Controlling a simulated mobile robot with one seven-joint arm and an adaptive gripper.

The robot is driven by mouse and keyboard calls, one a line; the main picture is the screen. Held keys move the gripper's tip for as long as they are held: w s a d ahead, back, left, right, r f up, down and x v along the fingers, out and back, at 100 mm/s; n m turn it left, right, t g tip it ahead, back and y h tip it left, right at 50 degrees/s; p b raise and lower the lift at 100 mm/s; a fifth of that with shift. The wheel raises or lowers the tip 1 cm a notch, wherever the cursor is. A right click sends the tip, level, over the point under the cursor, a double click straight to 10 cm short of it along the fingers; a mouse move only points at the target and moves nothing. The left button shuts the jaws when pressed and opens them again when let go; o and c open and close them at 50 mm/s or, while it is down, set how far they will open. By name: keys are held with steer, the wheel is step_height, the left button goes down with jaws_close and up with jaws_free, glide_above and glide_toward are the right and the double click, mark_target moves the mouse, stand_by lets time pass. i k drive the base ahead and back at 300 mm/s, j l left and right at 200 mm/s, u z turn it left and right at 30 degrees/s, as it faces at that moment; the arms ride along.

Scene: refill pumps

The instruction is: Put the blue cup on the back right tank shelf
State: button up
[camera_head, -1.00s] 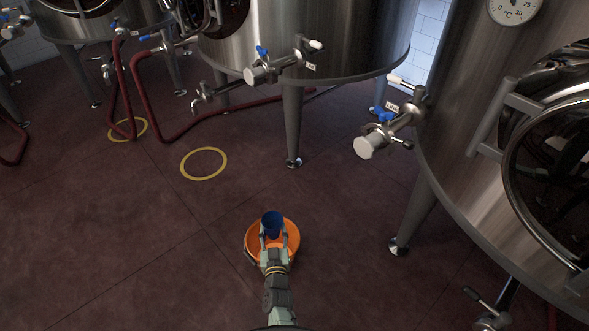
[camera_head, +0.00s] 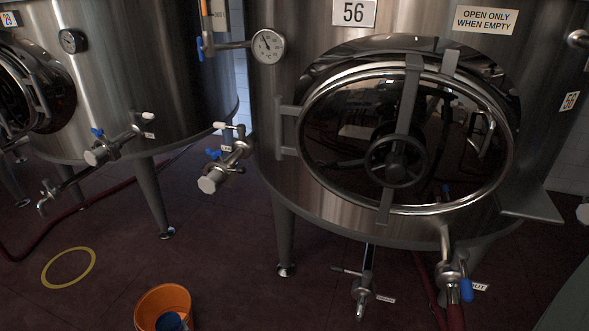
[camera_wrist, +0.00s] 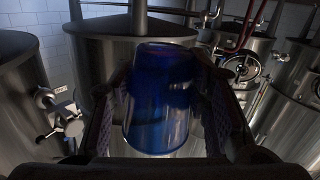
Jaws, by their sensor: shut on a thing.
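The blue cup (camera_wrist: 160,98) fills the middle of the wrist view, see-through and glossy. My gripper (camera_wrist: 165,85) is shut on it, with a dark finger along each side. In the head view the blue cup (camera_head: 171,322) shows at the bottom edge, in front of the orange bucket (camera_head: 163,298); the gripper itself is out of that picture. A flat grey shelf (camera_head: 534,206) juts from the right side of the steel tank marked 56 (camera_head: 300,190). Its top looks bare. I cannot tell whether this is the back right tank.
Tank 56 has a round hatch (camera_head: 405,138), a valve (camera_head: 215,178) at its left and pipe fittings (camera_head: 452,270) below. Another tank (camera_head: 170,70) stands left, with its own valve (camera_head: 103,150). Open floor (camera_head: 215,255) lies in front, with a yellow ring (camera_head: 68,267).

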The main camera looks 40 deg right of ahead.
mark_target(525, 197)
steer(key=k+l+z, duration=0.15)
steer(key=k+z, duration=0.2)
steer(key=k, duration=0.3)
steer(key=z, duration=4.1)
steer(key=k+j+z, duration=0.2)
steer(key=k+j, duration=1.05)
